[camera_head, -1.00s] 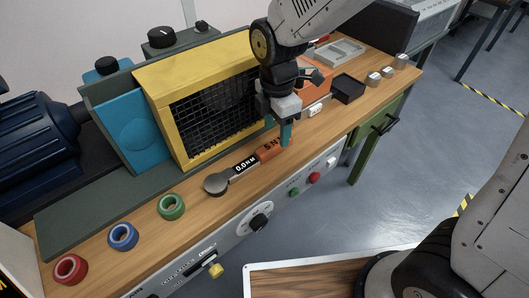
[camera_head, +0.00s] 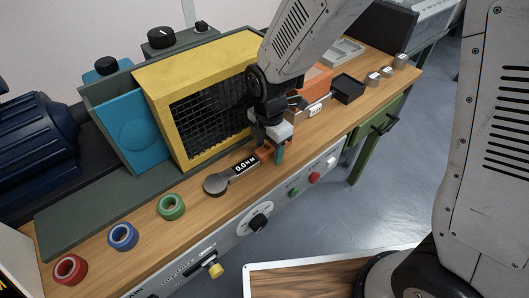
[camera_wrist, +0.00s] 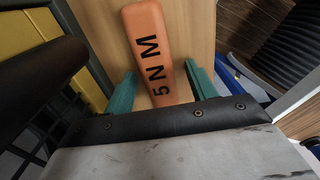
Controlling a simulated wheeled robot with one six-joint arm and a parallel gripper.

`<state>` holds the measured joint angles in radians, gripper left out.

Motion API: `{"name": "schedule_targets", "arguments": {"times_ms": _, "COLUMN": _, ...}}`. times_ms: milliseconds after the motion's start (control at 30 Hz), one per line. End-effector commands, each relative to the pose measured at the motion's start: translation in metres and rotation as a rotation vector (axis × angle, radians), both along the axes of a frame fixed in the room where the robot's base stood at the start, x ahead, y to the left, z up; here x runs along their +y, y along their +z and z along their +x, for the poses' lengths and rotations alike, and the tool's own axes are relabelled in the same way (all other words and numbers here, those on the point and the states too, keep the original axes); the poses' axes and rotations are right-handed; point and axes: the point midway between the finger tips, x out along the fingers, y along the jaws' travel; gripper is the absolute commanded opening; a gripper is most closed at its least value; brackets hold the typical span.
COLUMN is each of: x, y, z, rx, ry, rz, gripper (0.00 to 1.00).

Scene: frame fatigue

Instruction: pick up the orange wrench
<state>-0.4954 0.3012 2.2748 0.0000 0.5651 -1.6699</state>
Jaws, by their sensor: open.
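The orange wrench (camera_head: 241,167) lies on the wooden bench top. It has a round grey head at its left end, a black display reading 0.0 NM, and an orange handle. In the wrist view my gripper (camera_wrist: 161,88) is open, with gaps on both sides of the handle.
A yellow box with a black mesh front (camera_head: 205,105) stands just behind the wrench. Red (camera_head: 70,269), blue (camera_head: 123,236) and green (camera_head: 171,206) rings lie to the left. A black tray (camera_head: 348,88) stands to the right. The bench's front edge is close to my gripper.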

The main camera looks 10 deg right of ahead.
Motion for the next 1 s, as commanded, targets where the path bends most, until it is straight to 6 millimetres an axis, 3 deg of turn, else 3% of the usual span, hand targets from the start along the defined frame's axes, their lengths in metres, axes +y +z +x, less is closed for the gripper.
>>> {"name": "schedule_targets", "arguments": {"times_ms": 67, "x": 0.000, "y": 0.000, "z": 0.000, "rx": 0.000, "ry": 0.000, "rz": 0.000, "gripper": 0.56}}
{"name": "schedule_targets", "arguments": {"times_ms": 100, "x": 0.000, "y": 0.000, "z": 0.000, "rx": 0.000, "ry": 0.000, "rz": 0.000, "gripper": 0.51}}
{"name": "schedule_targets", "arguments": {"times_ms": 300, "x": 0.000, "y": 0.000, "z": 0.000, "rx": 0.000, "ry": 0.000, "rz": 0.000, "gripper": 0.00}}
{"name": "schedule_targets", "arguments": {"times_ms": 667, "x": 0.000, "y": 0.004, "z": 0.000, "rx": -0.001, "ry": 0.000, "rz": 0.001, "gripper": 0.00}}
{"name": "schedule_targets", "arguments": {"times_ms": 1000, "x": 0.002, "y": 0.031, "z": 0.000, "rx": -0.002, "ry": 0.003, "rz": 0.002, "gripper": 0.00}}
